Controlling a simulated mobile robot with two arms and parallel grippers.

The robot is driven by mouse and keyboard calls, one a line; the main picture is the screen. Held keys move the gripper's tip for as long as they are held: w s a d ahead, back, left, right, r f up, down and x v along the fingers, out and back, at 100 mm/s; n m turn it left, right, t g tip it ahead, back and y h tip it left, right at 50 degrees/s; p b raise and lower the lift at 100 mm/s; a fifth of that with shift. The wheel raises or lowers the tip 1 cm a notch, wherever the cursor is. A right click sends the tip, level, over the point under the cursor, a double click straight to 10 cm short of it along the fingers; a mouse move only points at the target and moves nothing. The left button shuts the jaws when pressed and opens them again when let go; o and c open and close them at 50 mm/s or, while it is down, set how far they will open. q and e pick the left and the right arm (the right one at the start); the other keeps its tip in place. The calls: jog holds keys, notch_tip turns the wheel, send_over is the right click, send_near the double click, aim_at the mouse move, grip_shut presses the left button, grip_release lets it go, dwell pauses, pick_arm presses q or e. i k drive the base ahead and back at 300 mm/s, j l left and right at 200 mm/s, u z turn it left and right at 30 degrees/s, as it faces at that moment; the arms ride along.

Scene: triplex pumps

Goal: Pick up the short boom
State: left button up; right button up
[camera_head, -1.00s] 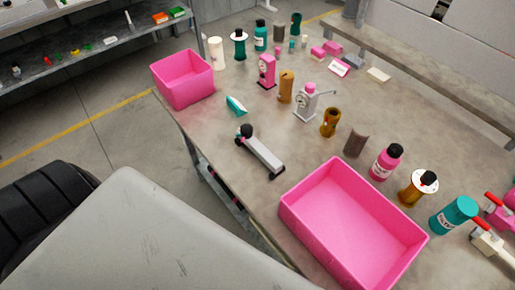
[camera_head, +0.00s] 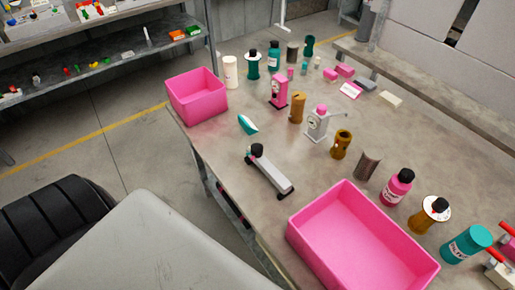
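A short grey bar with black ends (camera_head: 270,175) lies on the workbench near its front edge, between the two pink bins. It looks like the short boom, but no label shows. A dark round knob stands up at its far left end, and its other end points toward the large pink bin. Neither of my grippers is in view, and nothing touches the bar.
A small pink bin (camera_head: 197,97) stands at the bench's left corner and a large pink bin (camera_head: 322,212) at the front right. A teal wedge (camera_head: 247,124), a grey gauge device (camera_head: 318,124) and several bottles stand around. Bare benchtop (camera_head: 215,150) lies left of the bar.

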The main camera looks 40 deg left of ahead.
aim_at(285, 188)
jog(key=j+z, duration=0.2)
jog(key=j, duration=0.6)
jog(key=j+z, duration=0.25)
jog(key=j, duration=0.5)
jog(key=k+j+z, duration=0.2)
jog(key=j, duration=0.55)
jog(key=i+j, duration=0.05)
jog(key=i, duration=0.05)
